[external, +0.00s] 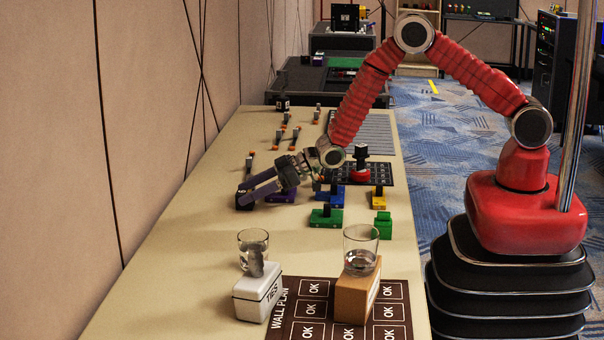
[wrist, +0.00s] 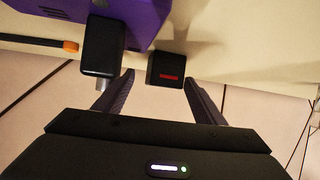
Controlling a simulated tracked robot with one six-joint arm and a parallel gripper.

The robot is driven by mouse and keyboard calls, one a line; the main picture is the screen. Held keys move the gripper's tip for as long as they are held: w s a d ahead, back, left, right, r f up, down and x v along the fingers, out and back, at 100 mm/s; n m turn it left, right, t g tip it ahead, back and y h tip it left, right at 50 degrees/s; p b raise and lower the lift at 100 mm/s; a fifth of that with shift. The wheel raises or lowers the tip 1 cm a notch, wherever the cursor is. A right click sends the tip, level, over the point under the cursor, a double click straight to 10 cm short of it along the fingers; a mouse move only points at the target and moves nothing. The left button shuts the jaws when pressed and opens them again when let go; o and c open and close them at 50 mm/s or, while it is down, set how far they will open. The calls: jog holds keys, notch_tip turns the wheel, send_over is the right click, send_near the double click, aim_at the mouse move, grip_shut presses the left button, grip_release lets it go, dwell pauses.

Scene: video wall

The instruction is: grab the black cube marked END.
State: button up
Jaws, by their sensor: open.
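A small black cube with a red mark (wrist: 166,71) lies on the pale table in the wrist view. The lettering on it is too small to read. My gripper (wrist: 159,82) is open, and the cube sits between and slightly beyond its purple-grey fingertips, with nothing held. In the external view, my gripper (external: 242,194) reaches low over the left side of the table. A dark block (external: 243,206) shows just under its fingertips there, partly hidden by the fingers.
A purple block (wrist: 145,15) with a black upright piece (wrist: 103,45) stands close to the left finger. Green block (external: 326,217), glass of water (external: 253,250), white box (external: 257,298) and wooden block (external: 352,298) stand nearer the camera. The wall runs along the table's left edge.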

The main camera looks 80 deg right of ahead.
aim_at(233, 207)
jog(key=shift+w, duration=0.15)
jog(key=shift+x, duration=2.5)
jog(key=shift+a+r, duration=0.1)
jog(key=shift+a, duration=0.1)
jog(key=shift+c, duration=0.6)
jog(key=c, duration=1.2)
jog(key=shift+o, duration=0.2)
notch_tip(233, 207, up, 10)
